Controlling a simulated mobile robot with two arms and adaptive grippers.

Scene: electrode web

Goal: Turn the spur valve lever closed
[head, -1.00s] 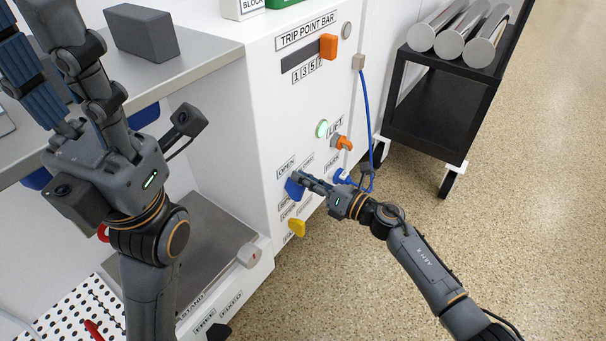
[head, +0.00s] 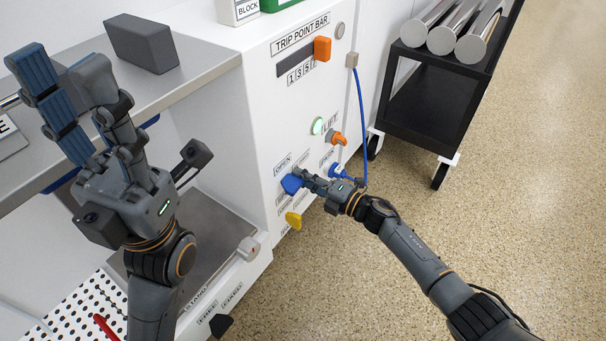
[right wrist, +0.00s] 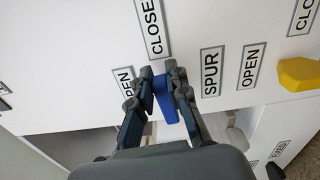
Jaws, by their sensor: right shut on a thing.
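The blue spur valve lever (head: 291,184) sits on the white panel beside an OPEN label, below the green-lit LIFT button. In the right wrist view the lever (right wrist: 165,100) stands between the two fingers, with the SPUR label (right wrist: 210,71) to its right, a CLOSED label (right wrist: 150,26) above and a partly hidden OPEN label (right wrist: 123,80) to its left. My right gripper (head: 304,176) is shut on the lever; its fingers hide part of it. My left gripper (head: 62,78) is open and empty, raised over the grey bench at the left.
A yellow lever (head: 293,220) is just below the blue one. An orange knob (head: 338,138) and a blue hose (head: 361,120) are close above my right gripper. A black cart (head: 428,105) with metal rolls stands at the back right. The floor at right is clear.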

